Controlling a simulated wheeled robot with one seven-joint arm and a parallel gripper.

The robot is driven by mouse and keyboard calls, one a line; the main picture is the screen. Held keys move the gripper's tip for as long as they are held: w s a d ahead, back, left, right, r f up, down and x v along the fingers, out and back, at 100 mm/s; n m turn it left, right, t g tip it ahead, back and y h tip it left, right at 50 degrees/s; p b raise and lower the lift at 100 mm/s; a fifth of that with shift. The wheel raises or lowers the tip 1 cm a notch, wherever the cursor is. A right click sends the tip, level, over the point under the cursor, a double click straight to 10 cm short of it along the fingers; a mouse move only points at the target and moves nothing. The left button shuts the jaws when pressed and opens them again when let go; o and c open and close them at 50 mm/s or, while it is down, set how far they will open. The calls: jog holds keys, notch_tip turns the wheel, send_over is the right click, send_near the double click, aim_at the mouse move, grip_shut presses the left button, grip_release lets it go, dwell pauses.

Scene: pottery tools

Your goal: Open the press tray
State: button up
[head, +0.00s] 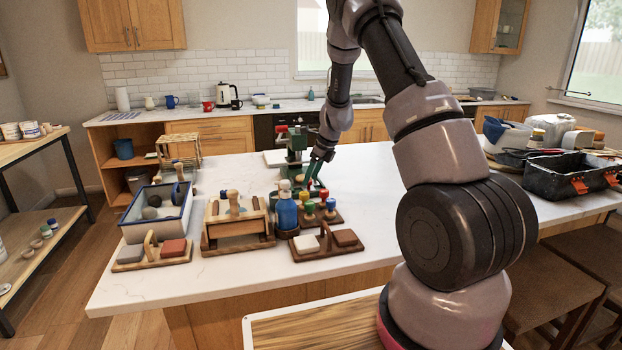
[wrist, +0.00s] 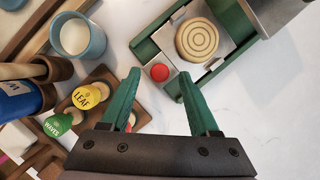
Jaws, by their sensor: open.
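The green press (head: 297,145) stands on the white counter beyond my gripper in the head view. In the wrist view, its green frame (wrist: 246,55) surrounds a grey press tray (wrist: 219,33). A round wooden piece with concentric rings (wrist: 198,40) sits on the tray. A red knob (wrist: 159,72) is on the tray's near left end. My gripper (wrist: 160,76) has green fingers, spread apart and empty; it also shows in the head view (head: 312,178). The red knob appears between the fingertips in the wrist view. I cannot tell its depth relative to them or see contact.
Stamps marked LEAF (wrist: 87,96) and WAVES (wrist: 58,125) stand in a wooden holder left of my fingers. A blue cup (wrist: 80,37) is nearby. A blue bottle (head: 286,213) stands close in the head view.

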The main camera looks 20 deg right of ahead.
jog(key=v, duration=1)
jog(key=s+a+r+n+t, duration=0.25)
jog(key=s+r+n, duration=0.85)
jog(key=s+r, duration=0.55)
jog(key=s+r+n, duration=0.3)
jog(key=s+n, duration=0.3)
jog(key=s, duration=0.3)
jog(key=s+a+r+n+t+h, duration=0.1)
jog(key=s+r+n, duration=0.2)
jog(key=s+n, duration=0.3)
jog(key=s, duration=0.3)
jog(key=shift+s+a+r, duration=0.2)
jog(key=shift+a+r, duration=0.05)
jog(key=shift+a, duration=0.05)
